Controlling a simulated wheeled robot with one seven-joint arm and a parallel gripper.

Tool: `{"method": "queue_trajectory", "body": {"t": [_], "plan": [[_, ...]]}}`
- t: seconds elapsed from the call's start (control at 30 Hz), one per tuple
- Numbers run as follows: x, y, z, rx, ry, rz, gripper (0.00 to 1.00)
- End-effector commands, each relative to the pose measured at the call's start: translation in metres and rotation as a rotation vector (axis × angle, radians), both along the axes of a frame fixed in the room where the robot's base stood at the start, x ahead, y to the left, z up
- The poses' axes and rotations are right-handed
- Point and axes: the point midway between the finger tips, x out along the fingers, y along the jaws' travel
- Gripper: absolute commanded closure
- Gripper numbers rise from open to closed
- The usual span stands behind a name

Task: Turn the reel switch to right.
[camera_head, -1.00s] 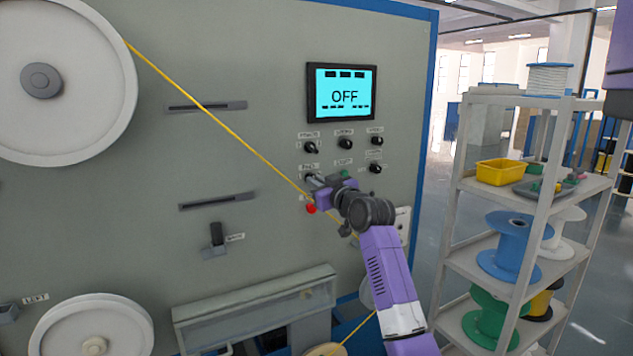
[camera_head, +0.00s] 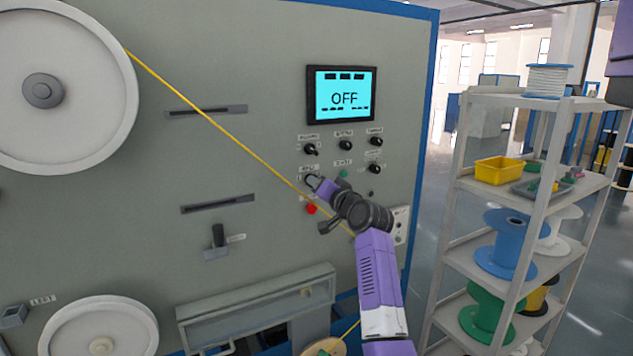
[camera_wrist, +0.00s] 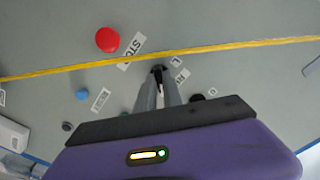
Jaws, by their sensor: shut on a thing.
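The small dark switch (camera_wrist: 157,69) on the machine's grey panel is between the tips of my gripper (camera_wrist: 158,75); the fingers largely cover it. In the head view, my gripper (camera_head: 315,183) reaches the left knob of the lower row, just above the red button (camera_head: 311,209). I take this knob to be the reel switch, but its label is too blurred to read surely. My gripper is shut on it. Which way the switch points is hidden. The display (camera_head: 343,96) reads OFF.
A yellow cable (camera_head: 222,130) runs diagonally across the panel, close to my gripper. Other black knobs (camera_head: 345,145) and a green button (camera_head: 343,173) sit nearby. A shelf rack (camera_head: 549,200) with spools stands to the right.

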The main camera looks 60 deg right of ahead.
Motion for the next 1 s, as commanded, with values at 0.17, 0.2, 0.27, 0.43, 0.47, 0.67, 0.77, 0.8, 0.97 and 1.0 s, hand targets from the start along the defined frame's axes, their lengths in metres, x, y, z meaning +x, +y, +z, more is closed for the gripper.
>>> {"method": "queue_trajectory", "body": {"t": [0.17,0.2,0.27,0.43,0.47,0.67,0.77,0.8,0.97,1.0], "plan": [[-0.0002,-0.0001,-0.0012,0.063,-0.035,0.0,1.0],[-0.0004,-0.0002,-0.0013,0.073,-0.041,0.0,1.0],[-0.0004,-0.0003,-0.0015,0.085,-0.048,-0.001,1.0],[-0.0003,-0.0002,-0.002,0.101,-0.059,0.0,1.0],[-0.0003,-0.0002,-0.002,0.103,-0.06,0.0,1.0],[-0.0004,-0.0003,-0.0022,0.105,-0.061,0.0,1.0],[-0.0004,-0.0003,-0.0022,0.105,-0.061,0.0,1.0],[-0.0004,-0.0003,-0.0022,0.105,-0.061,0.0,1.0],[-0.0003,-0.0003,-0.0017,0.104,-0.06,0.0,0.67],[-0.0003,-0.0003,-0.0015,0.103,-0.061,-0.001,0.67]]}}
